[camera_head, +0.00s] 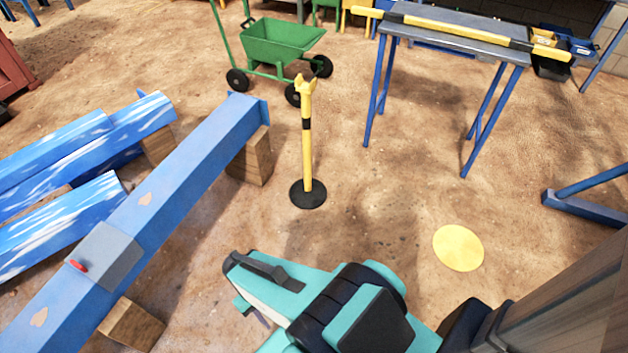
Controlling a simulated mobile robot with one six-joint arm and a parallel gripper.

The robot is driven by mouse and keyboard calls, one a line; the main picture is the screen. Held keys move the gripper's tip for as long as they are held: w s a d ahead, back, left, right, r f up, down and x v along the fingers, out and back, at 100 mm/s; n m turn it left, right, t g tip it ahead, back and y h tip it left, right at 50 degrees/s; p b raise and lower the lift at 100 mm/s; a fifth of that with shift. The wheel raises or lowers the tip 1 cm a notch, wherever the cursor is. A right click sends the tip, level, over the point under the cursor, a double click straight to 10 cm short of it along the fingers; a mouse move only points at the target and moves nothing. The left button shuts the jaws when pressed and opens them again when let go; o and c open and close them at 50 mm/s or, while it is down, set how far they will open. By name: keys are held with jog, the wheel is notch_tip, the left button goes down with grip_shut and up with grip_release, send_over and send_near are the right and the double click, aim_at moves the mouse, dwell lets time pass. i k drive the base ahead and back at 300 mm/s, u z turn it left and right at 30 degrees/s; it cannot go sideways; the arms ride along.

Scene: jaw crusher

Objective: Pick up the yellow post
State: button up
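The yellow post (307,155) stands upright on a round black base (308,195) on the sandy floor, near the middle of the view. It has a black band near its upper part and a forked yellow top. My teal and black arm reaches in from the bottom. My gripper (252,313) seems to be at the arm's lower left end, in front of the post and apart from it. It is small and mostly hidden by the arm, so I cannot tell whether its fingers are open or shut. Nothing is seen in it.
A long blue beam (190,165) on wooden blocks lies left of the post, with more blue beams (90,140) beyond. A green cart (280,42) stands behind. A blue-legged table (455,20) carries a yellow and black bar (455,28). A yellow disc (458,248) lies on clear floor at right.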

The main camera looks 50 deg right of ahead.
aim_at(307, 194)
jog(key=u, duration=0.1)
jog(key=i, duration=0.95)
jog(key=z, duration=0.05)
